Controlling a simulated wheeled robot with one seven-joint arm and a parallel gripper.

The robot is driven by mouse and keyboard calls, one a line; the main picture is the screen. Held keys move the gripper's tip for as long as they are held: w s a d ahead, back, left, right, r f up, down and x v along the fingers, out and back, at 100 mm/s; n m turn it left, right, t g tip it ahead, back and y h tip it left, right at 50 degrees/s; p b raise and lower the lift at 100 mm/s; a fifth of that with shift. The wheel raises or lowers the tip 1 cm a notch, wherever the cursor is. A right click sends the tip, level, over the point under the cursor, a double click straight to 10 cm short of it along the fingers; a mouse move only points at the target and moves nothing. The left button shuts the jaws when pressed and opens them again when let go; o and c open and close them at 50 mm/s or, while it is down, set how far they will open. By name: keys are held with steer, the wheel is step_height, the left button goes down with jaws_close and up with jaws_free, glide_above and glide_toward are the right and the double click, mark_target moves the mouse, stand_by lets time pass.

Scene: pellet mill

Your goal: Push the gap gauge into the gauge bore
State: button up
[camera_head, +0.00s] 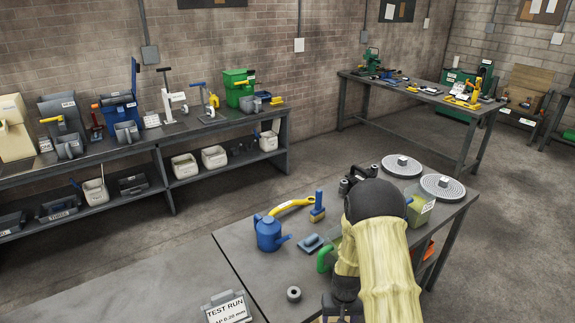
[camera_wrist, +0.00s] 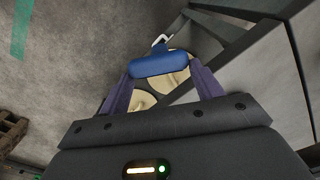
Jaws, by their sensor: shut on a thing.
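My gripper (camera_wrist: 160,76) is shut on a blue handle (camera_wrist: 160,64), seen in the wrist view between two purple fingers. A thin pale metal end shows beyond the handle; I take this to be the gap gauge. In the head view my padded arm covers the gripper and the held piece, so their place over the table cannot be told there. I cannot pick out the gauge bore in either view. A small grey ring (camera_head: 293,294) with a dark hole lies on the near table; I cannot tell whether it belongs to the task.
The near table (camera_head: 240,240) holds a blue watering can (camera_head: 268,234), a brush (camera_head: 317,208), round discs (camera_head: 442,187) and a "TEST RUN" sign (camera_head: 226,308). Below the gripper are pale round shapes (camera_wrist: 142,101) and dark metal edges. A wooden pallet (camera_wrist: 12,130) is at the left.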

steer(key=s+f, duration=0.4)
steer(key=f, duration=1.1)
